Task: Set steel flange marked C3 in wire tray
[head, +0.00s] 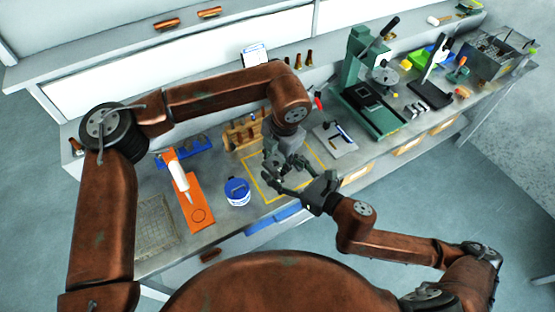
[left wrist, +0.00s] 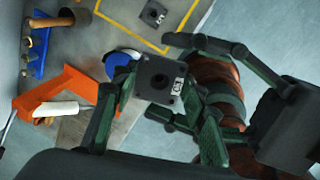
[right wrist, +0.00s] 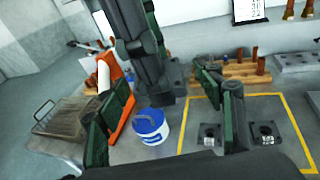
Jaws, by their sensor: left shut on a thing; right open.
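A dark square steel flange (left wrist: 155,80) with a centre hole and a white label is held between the fingers of my left gripper (left wrist: 157,105). The label seems to read C3, but it is small. My left gripper (head: 274,170) is above the yellow-outlined area in the head view. My right gripper (head: 300,190) is open close beside it; its spread fingers (right wrist: 165,118) also show in the right wrist view. The wire tray (head: 155,228) lies at the bench's left front, and it also shows in the right wrist view (right wrist: 58,116). It looks empty.
Two other flanges (right wrist: 210,135) (right wrist: 265,133) lie inside the yellow outline. A blue-white tub (head: 237,191) and an orange board (head: 198,208) with a white-bodied tool stand between the yellow area and the wire tray. A green press (head: 365,85) stands to the right.

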